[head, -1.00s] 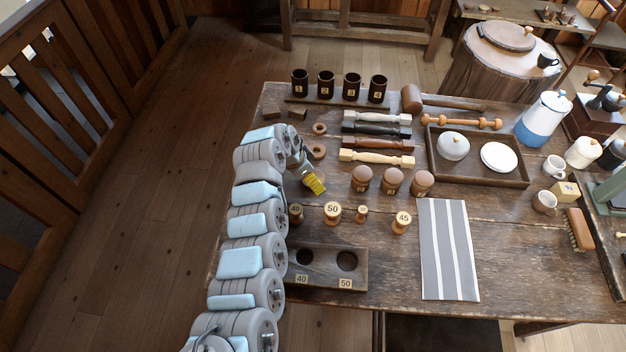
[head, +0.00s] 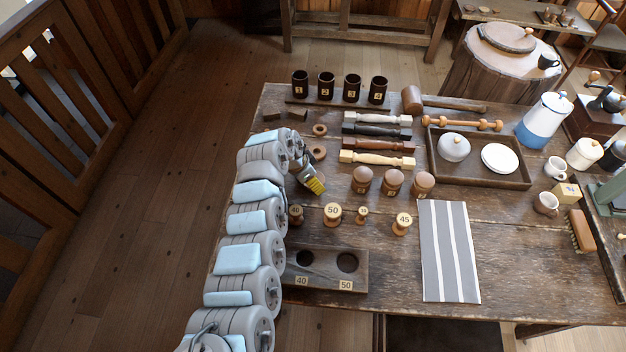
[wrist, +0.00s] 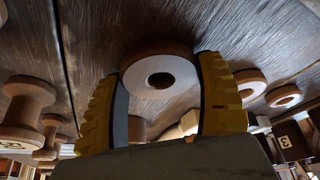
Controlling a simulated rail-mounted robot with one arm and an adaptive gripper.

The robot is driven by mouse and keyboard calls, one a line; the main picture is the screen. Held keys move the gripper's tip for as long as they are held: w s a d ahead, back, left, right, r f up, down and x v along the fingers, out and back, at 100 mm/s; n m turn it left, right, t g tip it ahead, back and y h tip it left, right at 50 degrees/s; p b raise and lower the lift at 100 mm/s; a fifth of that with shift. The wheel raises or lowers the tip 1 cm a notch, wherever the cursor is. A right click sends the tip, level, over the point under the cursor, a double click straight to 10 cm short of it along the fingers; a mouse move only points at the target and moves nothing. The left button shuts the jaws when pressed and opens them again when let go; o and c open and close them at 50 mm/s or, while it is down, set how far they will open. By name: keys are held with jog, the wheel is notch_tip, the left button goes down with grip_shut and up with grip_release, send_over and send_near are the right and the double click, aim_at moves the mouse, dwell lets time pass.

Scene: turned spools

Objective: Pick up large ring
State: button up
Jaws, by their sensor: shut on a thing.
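The large ring (wrist: 160,75) is a pale wooden disc with a darker rim and a central hole. In the wrist view it sits between the two yellow-padded fingers of my gripper (wrist: 162,82), which is shut on it. The tabletop fills the background behind it; I cannot tell whether ring and table touch. In the head view my gripper (head: 314,184) is low over the table's left part, and the held ring is mostly hidden by it. Two smaller rings lie beyond it, one nearer (head: 317,152) and one farther (head: 320,129).
Numbered spools (head: 332,212) stand just in front of my gripper, and mushroom-shaped knobs (head: 362,180) to its right. Turned spindles (head: 377,159) lie behind the knobs. A dark board with holes (head: 325,270) is at the front edge. A striped cloth (head: 447,250) lies right.

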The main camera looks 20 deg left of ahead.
jog(key=shift+r, duration=0.1)
jog(key=shift+r+p, duration=0.55)
jog(key=shift+r, duration=1.05)
jog(key=shift+s+d+r+p, duration=0.25)
jog(key=shift+s+r, duration=0.4)
jog(key=shift+r, duration=0.2)
jog(key=shift+s+d+r+p, duration=0.15)
jog(key=shift+s+d+r, duration=0.05)
jog(key=shift+s+r, duration=0.55)
jog(key=s+d+r+p, duration=0.3)
jog(key=s+r+p, duration=0.3)
jog(key=s+p, duration=0.4)
jog(key=shift+s+r+p, duration=0.25)
jog(key=shift+s+p, duration=0.05)
jog(key=shift+p, duration=0.05)
